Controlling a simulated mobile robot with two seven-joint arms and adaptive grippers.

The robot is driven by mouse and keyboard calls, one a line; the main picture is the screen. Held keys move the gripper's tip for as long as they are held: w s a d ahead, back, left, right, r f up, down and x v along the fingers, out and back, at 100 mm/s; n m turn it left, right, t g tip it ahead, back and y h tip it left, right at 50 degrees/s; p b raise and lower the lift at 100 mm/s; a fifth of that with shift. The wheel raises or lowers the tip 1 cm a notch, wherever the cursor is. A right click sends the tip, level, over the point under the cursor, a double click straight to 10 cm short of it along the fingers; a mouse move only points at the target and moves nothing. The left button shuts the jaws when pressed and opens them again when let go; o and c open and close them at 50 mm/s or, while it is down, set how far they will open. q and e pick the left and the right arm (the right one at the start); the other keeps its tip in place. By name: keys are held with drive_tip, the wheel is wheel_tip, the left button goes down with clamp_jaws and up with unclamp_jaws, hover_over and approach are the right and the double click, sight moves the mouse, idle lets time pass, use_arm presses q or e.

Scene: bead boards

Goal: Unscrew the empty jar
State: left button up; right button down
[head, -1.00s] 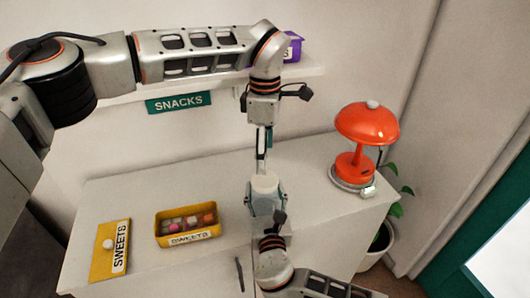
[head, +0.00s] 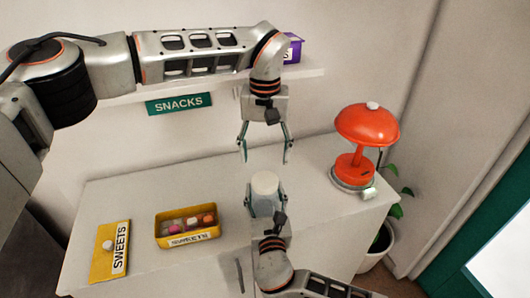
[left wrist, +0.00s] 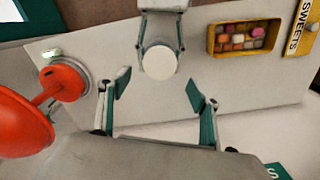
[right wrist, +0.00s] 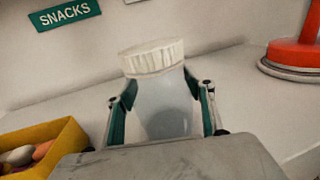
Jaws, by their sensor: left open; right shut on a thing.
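The jar (right wrist: 165,105) is clear with a white ribbed lid (right wrist: 152,57) and looks empty. In the head view its lid (head: 265,182) faces up, and the lid is on the jar. My right gripper (head: 265,205) is shut on the jar's body from the front, with a finger on each side in the right wrist view. My left gripper (head: 264,155) is open and empty, pointing down above and behind the jar. In the left wrist view the lid (left wrist: 160,62) lies beyond and between its spread fingers, apart from them.
A yellow box of sweets (head: 160,238) and its yellow lid (head: 97,262) are on the cabinet top (head: 210,190) at left. A red lamp (head: 366,125) stands at right. A shelf (head: 215,92) with a purple box (head: 293,48) is behind my left arm.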

sight(265, 180)
use_arm(q)
drive_tip(key=shift+f, duration=4)
